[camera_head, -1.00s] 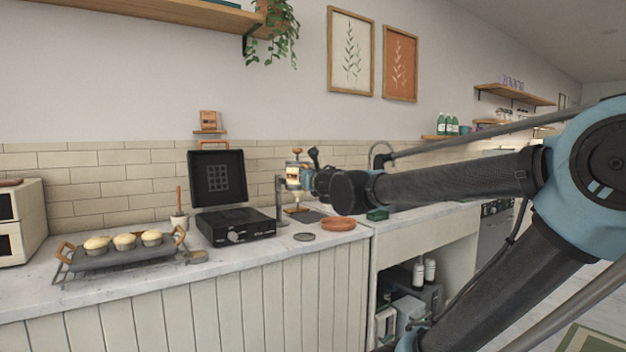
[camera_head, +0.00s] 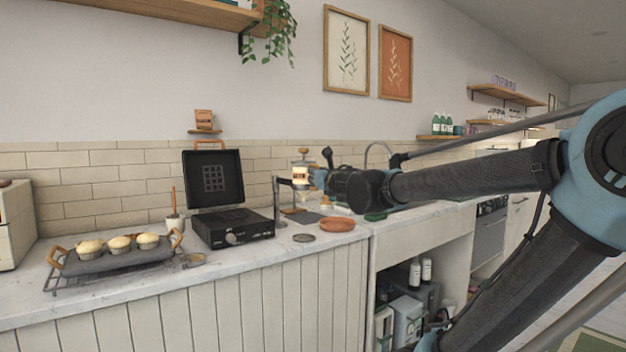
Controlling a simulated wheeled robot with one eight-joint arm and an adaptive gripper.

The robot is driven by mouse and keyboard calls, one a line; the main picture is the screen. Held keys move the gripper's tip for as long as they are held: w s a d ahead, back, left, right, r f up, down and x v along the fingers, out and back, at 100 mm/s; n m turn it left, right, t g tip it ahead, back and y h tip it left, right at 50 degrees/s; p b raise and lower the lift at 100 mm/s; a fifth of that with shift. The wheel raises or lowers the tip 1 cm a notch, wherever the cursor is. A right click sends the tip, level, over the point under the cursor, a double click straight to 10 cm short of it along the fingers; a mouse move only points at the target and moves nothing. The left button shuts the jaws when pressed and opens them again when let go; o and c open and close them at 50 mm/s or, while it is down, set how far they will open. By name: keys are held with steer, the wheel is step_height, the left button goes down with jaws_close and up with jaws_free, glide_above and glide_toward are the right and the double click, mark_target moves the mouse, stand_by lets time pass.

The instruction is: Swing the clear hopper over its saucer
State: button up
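The clear hopper (camera_head: 300,173) has a wooden top and pale contents. It hangs on a dark arm from a grey post (camera_head: 277,203) at the back of the counter. My gripper (camera_head: 318,178) is at the hopper's right side and seems to touch it. The fingers are small and partly hidden by my wrist, so their opening is unclear. A terracotta saucer (camera_head: 337,225) lies on the counter, below and to the right of the hopper in the picture. A small grey disc (camera_head: 303,238) lies to its left.
An open black press (camera_head: 235,229) stands left of the post. Farther left is a rack of muffins (camera_head: 118,262). A green block (camera_head: 375,216) lies right of the saucer. The counter front between press and saucer is mostly clear.

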steer(key=shift+o, duration=0.8)
steer(key=shift+w+d+r, duration=0.35)
steer(key=shift+w, duration=0.05)
steer(key=shift+a, duration=0.1)
steer(key=shift+s+a, duration=0.1)
steer(key=shift+s, duration=0.1)
steer(key=shift+s+f, duration=0.2)
steer(key=shift+s, duration=0.2)
steer(key=v, duration=1.1)
steer(key=shift+d+f, duration=0.15)
steer(key=shift+d, duration=0.1)
steer(key=shift+s, duration=0.1)
